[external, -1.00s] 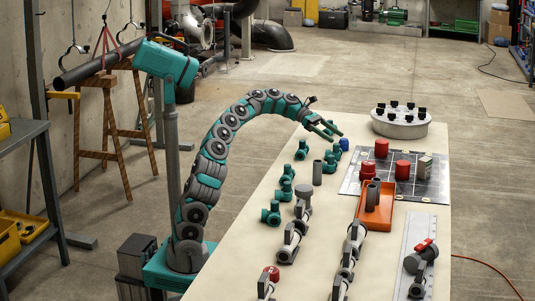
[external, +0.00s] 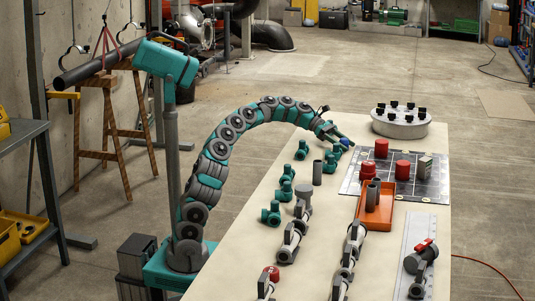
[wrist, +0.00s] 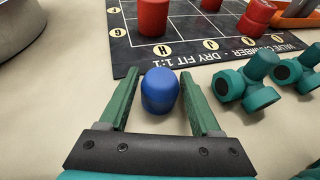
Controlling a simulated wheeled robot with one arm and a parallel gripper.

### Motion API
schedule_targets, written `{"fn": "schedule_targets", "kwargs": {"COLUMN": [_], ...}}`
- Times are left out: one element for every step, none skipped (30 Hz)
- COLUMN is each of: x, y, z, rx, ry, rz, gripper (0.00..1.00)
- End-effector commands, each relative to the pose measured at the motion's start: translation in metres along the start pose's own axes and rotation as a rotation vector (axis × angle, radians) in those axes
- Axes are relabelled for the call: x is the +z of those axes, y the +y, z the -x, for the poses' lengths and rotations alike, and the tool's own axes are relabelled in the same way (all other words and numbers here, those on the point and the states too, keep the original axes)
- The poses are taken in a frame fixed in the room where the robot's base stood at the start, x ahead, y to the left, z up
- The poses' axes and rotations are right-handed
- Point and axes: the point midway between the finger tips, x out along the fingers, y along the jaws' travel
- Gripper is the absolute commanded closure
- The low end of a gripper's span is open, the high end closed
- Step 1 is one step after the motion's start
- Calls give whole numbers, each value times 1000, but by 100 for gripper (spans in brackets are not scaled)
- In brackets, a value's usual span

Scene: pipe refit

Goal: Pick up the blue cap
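The blue cap (wrist: 160,91) stands on the table between the two green fingers of my gripper (wrist: 156,98) in the wrist view. The fingers are spread, with a visible gap on each side of the cap. In the external view the blue cap (external: 344,142) shows as a small spot at the fingertips of my gripper (external: 341,143), partly hidden by them. My gripper is open and low over the table.
Teal fittings (wrist: 247,84) lie close to the right of my gripper. A dark gridded mat (wrist: 195,40) with red caps (wrist: 153,17) lies just beyond. A round grey stand (external: 400,122) is at the back. An orange tray (external: 375,217) stands nearer.

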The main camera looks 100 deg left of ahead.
Motion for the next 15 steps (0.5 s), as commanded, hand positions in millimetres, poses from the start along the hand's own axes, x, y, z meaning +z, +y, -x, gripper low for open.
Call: {"fn": "schedule_targets", "kwargs": {"x": [0,0,0,0,0,0,0,0,0,0,0,0,0,0,0], "y": [0,0,0,0,0,0,0,0,0,0,0,0,0,0,0], "z": [0,0,0,0,0,0,0,0,0,0,0,0,0,0,0], "rx": [0,0,0,0,0,0,0,0,0,0,0,0,0,0,0], "ry": [0,0,0,0,0,0,0,0,0,0,0,0,0,0,0], "rz": [0,0,0,0,0,0,0,0,0,0,0,0,0,0,0], "gripper": [42,46,50,54,57,62,65,68,73,76,80,84,87,91,95]}}
